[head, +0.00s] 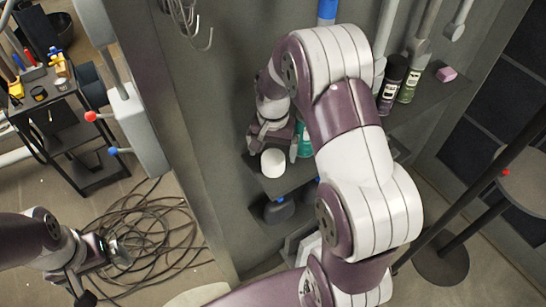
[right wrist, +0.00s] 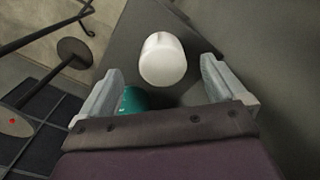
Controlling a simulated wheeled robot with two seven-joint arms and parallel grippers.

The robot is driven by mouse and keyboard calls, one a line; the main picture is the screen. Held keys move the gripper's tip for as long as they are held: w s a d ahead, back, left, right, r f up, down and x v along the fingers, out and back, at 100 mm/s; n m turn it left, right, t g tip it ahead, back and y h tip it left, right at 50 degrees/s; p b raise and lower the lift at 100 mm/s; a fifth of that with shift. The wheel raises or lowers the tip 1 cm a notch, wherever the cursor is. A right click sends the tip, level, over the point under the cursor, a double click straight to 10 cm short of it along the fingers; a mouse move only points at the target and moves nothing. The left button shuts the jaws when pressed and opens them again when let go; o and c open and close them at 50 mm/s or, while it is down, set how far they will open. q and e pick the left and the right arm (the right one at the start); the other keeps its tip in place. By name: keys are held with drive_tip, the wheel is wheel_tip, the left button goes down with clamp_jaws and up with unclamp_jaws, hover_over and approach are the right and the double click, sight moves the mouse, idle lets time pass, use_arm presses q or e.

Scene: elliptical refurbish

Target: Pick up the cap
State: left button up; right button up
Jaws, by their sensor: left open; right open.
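A white, rounded, cylindrical object, which looks like the cap (head: 272,162), sits near the corner of a dark grey shelf (head: 290,181). In the right wrist view the cap (right wrist: 162,58) shows whole, beyond and between the fingertips. My right gripper (head: 270,142) is open and empty just behind the cap in the head view; its two fingers (right wrist: 161,75) stand apart, with no visible contact. My left gripper (head: 118,254) is open at the lower left, over the floor and far from the cap.
A teal object (head: 304,140) stands on the shelf close to the cap, and also shows beside the left finger in the right wrist view (right wrist: 133,99). Spray cans (head: 391,84) and a pink block (head: 446,74) stand on a shelf at right. Coiled cable (head: 150,235) lies on the floor.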

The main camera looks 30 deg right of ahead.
sight(273, 158)
drive_tip(key=f+p, duration=0.1)
drive_tip(key=f, duration=0.2)
drive_tip(key=f+p, duration=0.1)
drive_tip(key=f, duration=0.1)
drive_tip(key=shift+w+d+p, duration=0.1)
drive_tip(key=shift+w+p, duration=0.15)
drive_tip(key=shift+p, duration=0.05)
drive_tip(key=shift+f, duration=0.3)
drive_tip(key=shift+r, duration=0.1)
drive_tip(key=c, duration=1)
